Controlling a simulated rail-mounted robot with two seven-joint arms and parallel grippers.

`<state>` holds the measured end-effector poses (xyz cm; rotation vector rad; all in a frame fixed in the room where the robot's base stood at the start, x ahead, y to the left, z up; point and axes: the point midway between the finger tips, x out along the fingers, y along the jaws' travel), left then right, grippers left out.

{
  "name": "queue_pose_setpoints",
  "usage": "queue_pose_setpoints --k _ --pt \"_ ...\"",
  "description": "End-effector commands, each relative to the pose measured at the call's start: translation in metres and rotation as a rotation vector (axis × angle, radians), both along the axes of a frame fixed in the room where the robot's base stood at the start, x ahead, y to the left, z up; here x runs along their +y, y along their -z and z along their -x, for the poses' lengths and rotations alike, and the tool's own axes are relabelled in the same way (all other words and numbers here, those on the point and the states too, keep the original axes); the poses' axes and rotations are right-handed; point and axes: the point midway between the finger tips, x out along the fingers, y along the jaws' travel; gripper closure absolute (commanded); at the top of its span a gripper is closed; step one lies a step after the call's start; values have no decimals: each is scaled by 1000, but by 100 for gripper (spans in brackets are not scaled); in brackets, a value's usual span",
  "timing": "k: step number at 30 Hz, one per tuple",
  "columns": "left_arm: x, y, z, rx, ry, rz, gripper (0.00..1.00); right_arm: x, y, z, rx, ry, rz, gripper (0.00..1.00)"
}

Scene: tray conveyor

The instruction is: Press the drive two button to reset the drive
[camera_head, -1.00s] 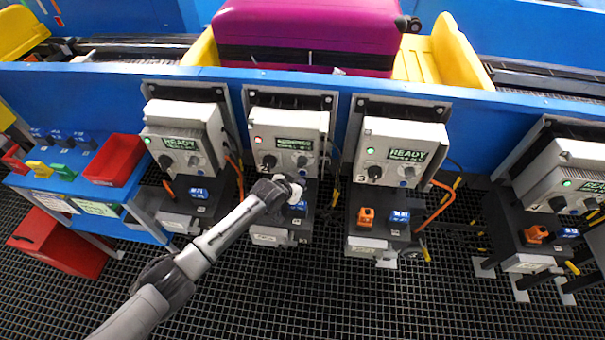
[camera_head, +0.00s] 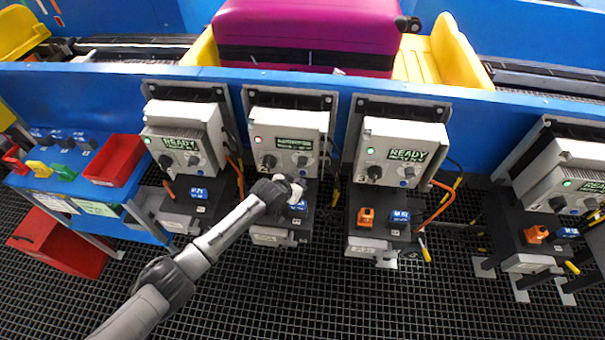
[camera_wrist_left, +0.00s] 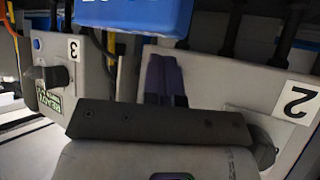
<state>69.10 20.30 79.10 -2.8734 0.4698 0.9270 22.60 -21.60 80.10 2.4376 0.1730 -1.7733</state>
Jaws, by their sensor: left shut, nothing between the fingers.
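Drive two (camera_head: 285,122) is the light grey box marked 2, second from the left, with a green text screen (camera_head: 294,144) too small to read. Its small lamp (camera_head: 258,139) looks reddish, unlike its neighbours' green ones. Its round button (camera_head: 302,161) sits right of a black knob (camera_head: 269,161). My left gripper (camera_head: 297,187) is shut and empty, just below the button in the picture; I cannot tell whether it touches the panel. In the left wrist view its fingers (camera_wrist_left: 165,78) lie over the drive two face (camera_wrist_left: 220,80), and the button does not show clearly. My right gripper is not in view.
Drive one (camera_head: 182,118) and drive three (camera_head: 402,133) flank it, with READY screens. Blue (camera_head: 297,205) and orange (camera_head: 366,216) blocks sit on the ledges below. A blue table with a red bin (camera_head: 115,160) is at left. A magenta suitcase (camera_head: 310,25) lies on the conveyor behind.

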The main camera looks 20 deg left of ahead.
Motion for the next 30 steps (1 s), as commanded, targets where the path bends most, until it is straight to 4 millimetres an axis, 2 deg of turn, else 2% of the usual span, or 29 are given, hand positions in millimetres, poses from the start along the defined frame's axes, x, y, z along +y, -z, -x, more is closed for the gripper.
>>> queue_pose_setpoints --k 12,30 --pt "2 0 -8 0 0 0 100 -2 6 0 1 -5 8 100" --pt "2 0 -10 0 0 0 100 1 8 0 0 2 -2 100"
